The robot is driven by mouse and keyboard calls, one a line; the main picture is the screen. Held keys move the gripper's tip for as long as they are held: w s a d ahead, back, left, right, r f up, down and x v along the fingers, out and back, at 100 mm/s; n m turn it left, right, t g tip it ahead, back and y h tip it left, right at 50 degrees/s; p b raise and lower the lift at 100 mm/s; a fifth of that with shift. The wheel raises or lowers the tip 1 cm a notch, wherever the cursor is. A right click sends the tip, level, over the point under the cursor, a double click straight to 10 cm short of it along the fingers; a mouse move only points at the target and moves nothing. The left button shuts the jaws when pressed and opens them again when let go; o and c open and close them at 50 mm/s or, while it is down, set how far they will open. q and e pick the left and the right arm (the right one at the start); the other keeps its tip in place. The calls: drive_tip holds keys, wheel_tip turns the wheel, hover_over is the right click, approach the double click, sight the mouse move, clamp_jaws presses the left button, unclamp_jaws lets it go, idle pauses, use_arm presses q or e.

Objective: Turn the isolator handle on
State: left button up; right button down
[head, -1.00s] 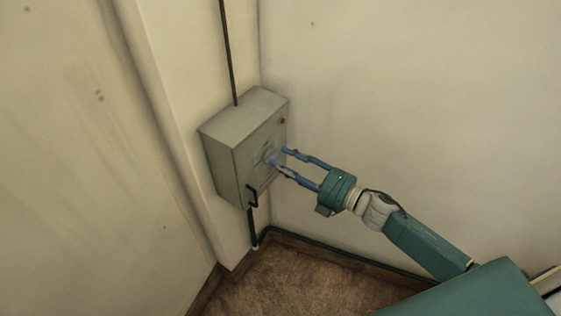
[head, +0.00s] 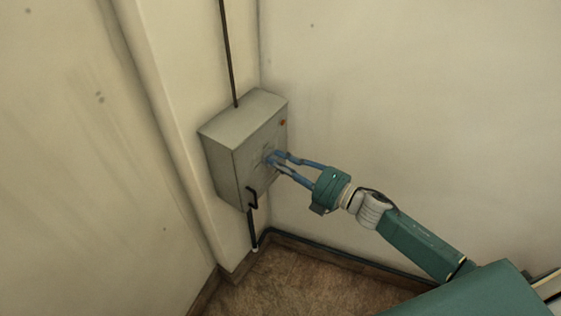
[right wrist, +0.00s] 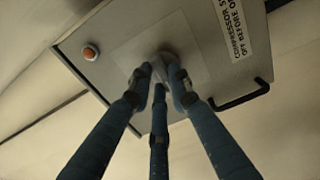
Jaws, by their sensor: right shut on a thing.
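The grey isolator box (head: 222,150) hangs in the corner of the room in the head view. Its front panel also shows in the right wrist view (right wrist: 110,35). My right gripper (head: 272,159) reaches in from the right to the middle of the panel. In the right wrist view its blue fingers (right wrist: 160,82) are closed around the isolator handle (right wrist: 164,58), a small grey part mostly hidden between the fingertips. The handle's exact angle cannot be told. My left gripper is not in view.
A black bracket-like handle (head: 252,197) sticks out low on the box; it also shows in the right wrist view (right wrist: 243,97). An orange-red lamp or button (right wrist: 91,51) sits at another corner of the panel. A printed label (right wrist: 238,35) is beside the handle. Walls are close behind the box.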

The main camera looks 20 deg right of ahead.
drive_tip(key=m+p, duration=0.2)
drive_tip(key=m, duration=0.2)
drive_tip(key=m+p, duration=0.2)
drive_tip(key=m, duration=0.3)
drive_tip(key=shift+w+d+m, duration=0.1)
drive_tip(key=shift+d+m, duration=0.1)
drive_tip(key=shift+m, duration=0.1)
drive_tip(key=shift+f+m+p, duration=0.15)
drive_tip(key=shift+m+p, duration=0.25)
drive_tip(key=shift+m, duration=1.65)
drive_tip(key=shift+f+m+p, duration=0.15)
drive_tip(key=shift+m+p, duration=0.2)
drive_tip(key=shift+m, duration=1.7)
drive_tip(key=c, duration=1.6)
unclamp_jaws()
